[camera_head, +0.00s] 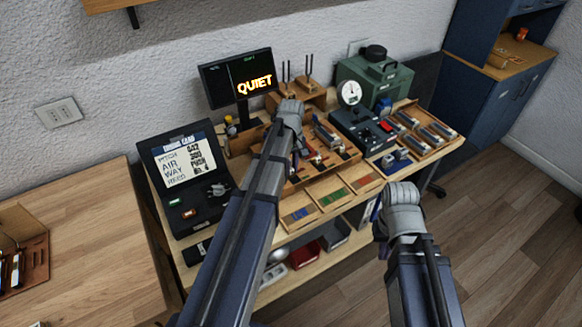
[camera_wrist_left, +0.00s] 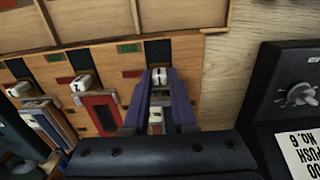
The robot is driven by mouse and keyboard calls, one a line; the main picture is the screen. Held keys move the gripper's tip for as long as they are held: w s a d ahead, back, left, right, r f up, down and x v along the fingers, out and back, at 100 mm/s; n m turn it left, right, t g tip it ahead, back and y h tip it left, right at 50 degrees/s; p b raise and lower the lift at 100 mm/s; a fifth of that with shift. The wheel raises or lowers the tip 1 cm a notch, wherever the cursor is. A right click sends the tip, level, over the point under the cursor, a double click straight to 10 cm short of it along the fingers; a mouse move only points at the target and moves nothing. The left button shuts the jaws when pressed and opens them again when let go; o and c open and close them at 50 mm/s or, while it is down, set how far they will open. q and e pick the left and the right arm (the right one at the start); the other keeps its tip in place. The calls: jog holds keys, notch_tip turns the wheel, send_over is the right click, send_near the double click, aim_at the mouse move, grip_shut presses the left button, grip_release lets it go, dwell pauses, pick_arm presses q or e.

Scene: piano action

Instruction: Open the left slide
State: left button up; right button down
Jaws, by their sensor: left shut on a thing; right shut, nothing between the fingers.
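A wooden slide board (camera_wrist_left: 195,60) carries a row of pale numbered knobs beside green and red patches. My left gripper (camera_wrist_left: 158,100) has its two purple fingers shut on the slide knob (camera_wrist_left: 158,76) at the right end of that row in the left wrist view. In the head view my left gripper (camera_head: 298,148) is over the wooden piano action (camera_head: 325,160), and my arm hides much of the part under it. A neighbouring knob (camera_wrist_left: 82,85) stands free. My right gripper (camera_head: 381,232) is shut and empty in front of the bench, its fingers mostly hidden.
A black case with a card (camera_head: 185,160) stands left of the action. A monitor (camera_head: 238,78) reads QUIET. A dial gauge (camera_head: 350,93) and green machine (camera_head: 376,75) stand behind right. Sorting trays (camera_head: 333,193) line the bench front. Floor at right is clear.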

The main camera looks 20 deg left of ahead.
aim_at(297, 183)
pick_arm(q)
grip_shut()
dwell(0.8)
jog(key=shift+s+d, duration=0.6)
jog(key=shift+d, duration=0.2)
jog(key=shift+s+d, duration=0.6)
jog(key=shift+d, duration=0.2)
jog(key=o, duration=0.7)
grip_release()
